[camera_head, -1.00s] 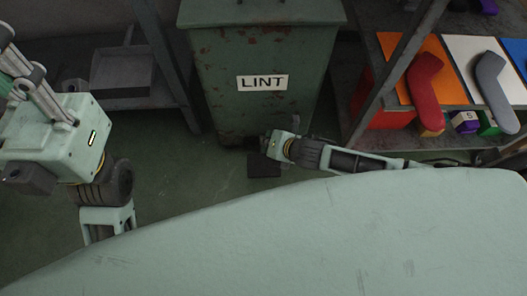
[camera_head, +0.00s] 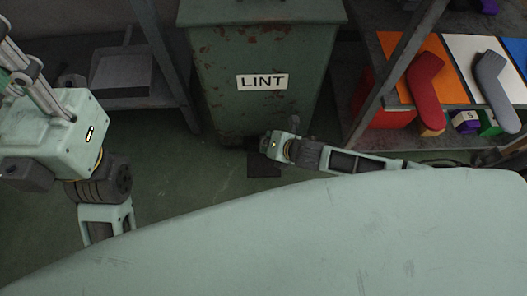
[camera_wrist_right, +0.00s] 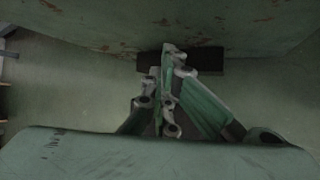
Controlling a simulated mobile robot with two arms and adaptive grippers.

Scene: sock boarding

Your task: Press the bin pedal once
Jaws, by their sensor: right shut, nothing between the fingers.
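The green, rust-spotted bin (camera_head: 225,55) with a "LINT" label stands upright at the back centre in the head view. The visible part of its lid (camera_head: 262,12) sits down on the body. A dark flat pedal (camera_head: 264,168) shows low at the bin's front, partly covered by my right arm. My right gripper (camera_head: 253,143) is at the bin's base. In the right wrist view its closed, empty fingers (camera_wrist_right: 168,85) overlap the dark pedal bar (camera_wrist_right: 210,62); contact cannot be told. My left gripper (camera_head: 20,70) is at the left edge, partly cut off, away from the bin.
A shelf rack (camera_head: 380,88) on the right holds a red board (camera_head: 425,90), a grey board (camera_head: 490,80) and coloured blocks. Another dark shelf (camera_head: 135,103) stands left of the bin. Green floor (camera_head: 185,165) is clear between my arms.

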